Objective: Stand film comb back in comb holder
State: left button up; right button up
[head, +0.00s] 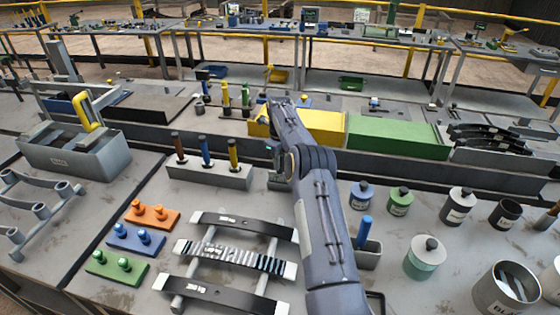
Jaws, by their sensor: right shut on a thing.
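My right arm reaches in from the bottom and crosses the middle of the near bench. My right gripper (273,158) is mostly hidden behind its own arm; only a dark edge with a small green light shows. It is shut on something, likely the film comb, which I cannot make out. A small dark grey block (279,181), possibly the comb holder, shows just below the gripper, partly covered by the arm. I cannot tell whether the held thing touches it. My left gripper is not in view.
A grey stand (210,176) with three coloured handles is left of the arm. A small grey holder (367,254) with a blue handle and several jars (425,258) stand right. Green (395,137) and yellow boxes are behind.

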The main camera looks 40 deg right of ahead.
aim_at(280, 173)
jog(key=shift+f+b, duration=0.8)
jog(key=shift+f, duration=1)
jog(key=o, duration=1.4)
jog(key=shift+o, duration=0.2)
jog(key=shift+r+p, duration=2.1)
jog(key=shift+r, duration=1.4)
